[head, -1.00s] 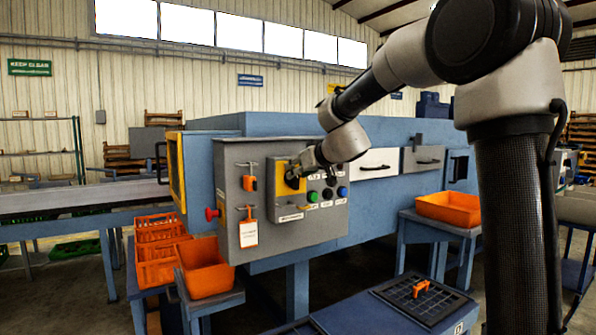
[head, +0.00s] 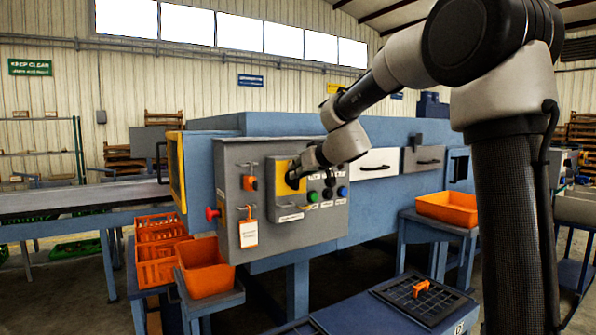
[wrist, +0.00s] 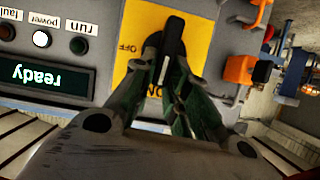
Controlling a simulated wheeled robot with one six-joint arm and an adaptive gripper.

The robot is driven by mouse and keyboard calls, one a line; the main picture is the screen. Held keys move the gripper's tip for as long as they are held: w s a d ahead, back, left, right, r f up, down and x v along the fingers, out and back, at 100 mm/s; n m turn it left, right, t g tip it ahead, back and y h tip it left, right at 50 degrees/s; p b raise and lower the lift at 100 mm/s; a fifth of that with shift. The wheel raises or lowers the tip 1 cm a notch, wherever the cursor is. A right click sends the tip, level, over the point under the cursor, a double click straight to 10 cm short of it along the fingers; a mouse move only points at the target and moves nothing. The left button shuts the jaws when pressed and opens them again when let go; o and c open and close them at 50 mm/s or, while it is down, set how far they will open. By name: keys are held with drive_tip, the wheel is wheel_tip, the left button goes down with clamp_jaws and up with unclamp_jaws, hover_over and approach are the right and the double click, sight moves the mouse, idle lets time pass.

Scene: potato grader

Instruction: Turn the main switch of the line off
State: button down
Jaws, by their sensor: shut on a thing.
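The main switch has a black handle (wrist: 173,34) on a yellow plate (wrist: 201,36) marked OFF and ON, upside down in the wrist view. My gripper (wrist: 166,62) is shut on the handle, one finger on each side. The handle stands nearly upright in that picture, a white mark on its lower end towards ON; OFF is to its left. In the head view, my gripper (head: 293,178) is at the yellow plate (head: 282,167) on the grey control box (head: 230,175) and hides most of the handle.
Indicator lamps and a "ready" display (wrist: 45,75) sit beside the switch. An orange padlock (head: 249,183) and a white tag (head: 249,233) hang on the box left of it. A red knob (head: 212,214) sticks out at the box's left side. Orange crates (head: 205,270) stand below.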

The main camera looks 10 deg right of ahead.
drive_tip(key=shift+w+d+f+m+t+y, duration=0.15)
drive_tip(key=shift+d+f+m+y, duration=0.4)
drive_tip(key=shift+m+y, duration=1.15)
drive_tip(key=shift+w+d+f+m+t+y, duration=0.2)
drive_tip(key=shift+d+f+m+y, duration=0.4)
drive_tip(key=shift+m, duration=2.05)
drive_tip(key=shift+w+d+f+m+t+y, duration=0.15)
drive_tip(key=shift+d+f+m+y, duration=0.25)
drive_tip(key=shift+m+y, duration=1.35)
drive_tip(key=shift+a+m+h, duration=0.1)
drive_tip(key=shift+m+h, duration=0.35)
drive_tip(key=shift+m, duration=0.15)
drive_tip(key=shift+f, duration=0.1)
drive_tip(key=c, duration=1.4)
unclamp_jaws()
drive_tip(key=shift+s, duration=0.1)
drive_tip(key=v, duration=1.2)
